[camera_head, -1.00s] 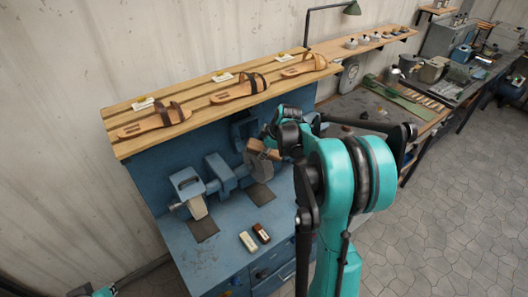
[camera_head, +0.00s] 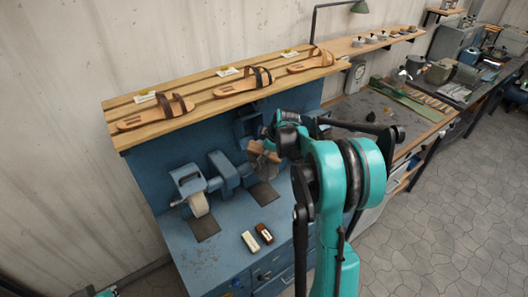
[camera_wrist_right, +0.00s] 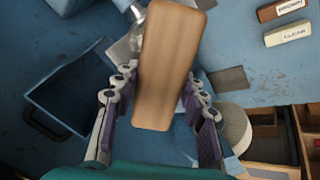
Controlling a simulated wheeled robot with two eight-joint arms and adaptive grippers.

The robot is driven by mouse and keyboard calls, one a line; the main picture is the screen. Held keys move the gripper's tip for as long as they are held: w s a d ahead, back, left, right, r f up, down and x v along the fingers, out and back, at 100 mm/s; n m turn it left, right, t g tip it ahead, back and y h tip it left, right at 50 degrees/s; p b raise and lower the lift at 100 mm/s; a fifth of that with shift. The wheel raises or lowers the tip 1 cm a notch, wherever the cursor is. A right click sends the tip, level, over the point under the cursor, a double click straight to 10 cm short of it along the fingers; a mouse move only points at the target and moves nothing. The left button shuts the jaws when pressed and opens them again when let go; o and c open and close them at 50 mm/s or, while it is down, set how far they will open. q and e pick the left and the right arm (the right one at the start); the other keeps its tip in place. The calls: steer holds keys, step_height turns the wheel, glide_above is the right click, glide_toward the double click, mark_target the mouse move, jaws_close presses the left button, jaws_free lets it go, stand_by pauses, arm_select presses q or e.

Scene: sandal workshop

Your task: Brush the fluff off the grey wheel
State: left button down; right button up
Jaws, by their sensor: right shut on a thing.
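The grey wheel (camera_head: 257,173) is on the right side of the blue bench grinder, partly hidden by my right gripper and the brush. My right gripper (camera_wrist_right: 160,88) is shut on a wooden-backed brush (camera_wrist_right: 168,60), which also shows in the head view (camera_head: 263,151). The brush is at the upper part of the grey wheel; contact cannot be made out. Fluff cannot be made out. A pale wheel (camera_head: 198,205) is on the grinder's left side. My left gripper (camera_head: 90,291) barely shows at the bottom left edge; its jaws cannot be made out.
A shelf (camera_head: 120,141) with several sandals runs above the blue bench (camera_head: 205,262). A brown block (camera_head: 264,233) and a cream block (camera_head: 250,241) lie at the bench front. In the wrist view a blue bin (camera_wrist_right: 40,100) stands at left.

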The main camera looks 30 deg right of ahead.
steer(key=shift+b+x, duration=0.7)
steer(key=shift+x, duration=0.3)
steer(key=shift+d, duration=0.1)
stand_by(0.3)
